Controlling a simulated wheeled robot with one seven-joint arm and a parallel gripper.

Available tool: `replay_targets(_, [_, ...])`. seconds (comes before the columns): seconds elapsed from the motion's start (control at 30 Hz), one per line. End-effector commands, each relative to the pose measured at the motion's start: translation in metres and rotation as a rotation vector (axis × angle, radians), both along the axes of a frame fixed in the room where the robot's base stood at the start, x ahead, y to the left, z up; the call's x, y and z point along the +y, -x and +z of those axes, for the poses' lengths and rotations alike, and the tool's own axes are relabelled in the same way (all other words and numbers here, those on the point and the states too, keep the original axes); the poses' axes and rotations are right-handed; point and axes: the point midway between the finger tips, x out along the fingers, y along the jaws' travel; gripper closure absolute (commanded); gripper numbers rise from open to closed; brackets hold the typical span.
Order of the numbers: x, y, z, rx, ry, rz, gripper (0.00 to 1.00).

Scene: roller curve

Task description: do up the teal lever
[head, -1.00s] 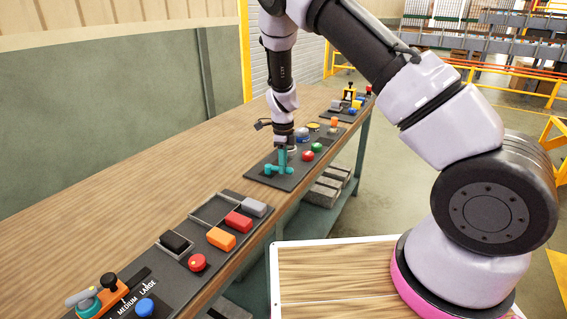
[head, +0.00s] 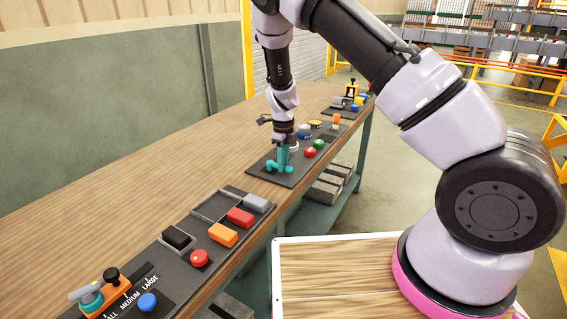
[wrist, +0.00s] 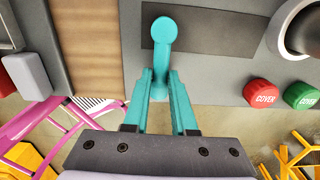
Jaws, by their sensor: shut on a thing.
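The teal lever (wrist: 162,42) has a round knob and a short shaft. In the wrist view its shaft runs down from the knob to between my fingertips. My gripper (wrist: 161,76) has teal fingers and is shut on the lever. In the head view my gripper (head: 284,163) points down at the dark panel, with the lever (head: 271,166) at its fingertips. The fingers and lever share a colour, so their contact is hard to make out there. The lever's base is partly hidden by the fingers.
Red (wrist: 262,92) and green (wrist: 303,95) buttons marked COVER sit right of the lever on the panel (wrist: 215,80). A nearer panel holds coloured blocks, a red button (head: 199,258) and an orange slider (head: 108,290). The wooden bench (head: 150,180) is clear left of the panels.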

Motion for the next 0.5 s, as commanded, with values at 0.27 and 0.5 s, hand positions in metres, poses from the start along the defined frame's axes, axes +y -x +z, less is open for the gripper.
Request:
replay_targets(0.27, [0.0008, 0.0002, 0.0002, 0.0, -0.001, 0.0, 0.45])
replay_targets(0.5, [0.0012, -0.0001, 0.0058, 0.0, -0.002, 0.001, 0.45])
